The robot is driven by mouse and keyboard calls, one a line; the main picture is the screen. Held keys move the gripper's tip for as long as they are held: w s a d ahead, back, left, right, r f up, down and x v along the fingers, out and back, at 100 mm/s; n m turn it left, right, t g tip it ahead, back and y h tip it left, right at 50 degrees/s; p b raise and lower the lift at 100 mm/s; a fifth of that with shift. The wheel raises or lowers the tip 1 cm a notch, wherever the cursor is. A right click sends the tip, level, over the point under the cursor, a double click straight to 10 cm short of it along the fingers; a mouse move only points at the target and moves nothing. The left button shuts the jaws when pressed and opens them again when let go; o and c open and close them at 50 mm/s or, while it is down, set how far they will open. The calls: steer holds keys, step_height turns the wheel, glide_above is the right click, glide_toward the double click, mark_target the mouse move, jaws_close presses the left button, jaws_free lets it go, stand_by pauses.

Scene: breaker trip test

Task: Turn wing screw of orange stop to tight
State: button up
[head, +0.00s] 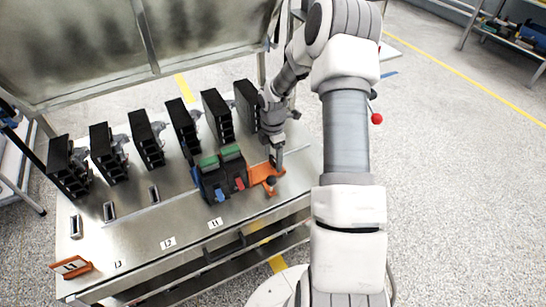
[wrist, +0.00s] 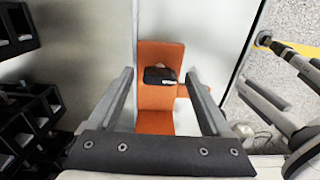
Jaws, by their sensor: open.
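The orange stop (head: 262,172) lies on the metal bench top at the right end of the dark breaker block. In the wrist view the orange stop (wrist: 160,53) runs up the middle of the picture. Its wing screw (wrist: 160,75) is a small black piece with a light mark on top. My gripper (head: 277,158) points down at the stop from above. In the wrist view its two fingers stand apart, one on each side of the wing screw, with gaps showing and nothing held. Whether the fingertips are level with the screw cannot be told.
The breaker block (head: 222,178) with green tops and blue and red levers stands left of the stop. A row of black units (head: 184,124) lines the back. Another orange piece (head: 72,267) sits at the front left corner.

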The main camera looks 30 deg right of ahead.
jaws_close()
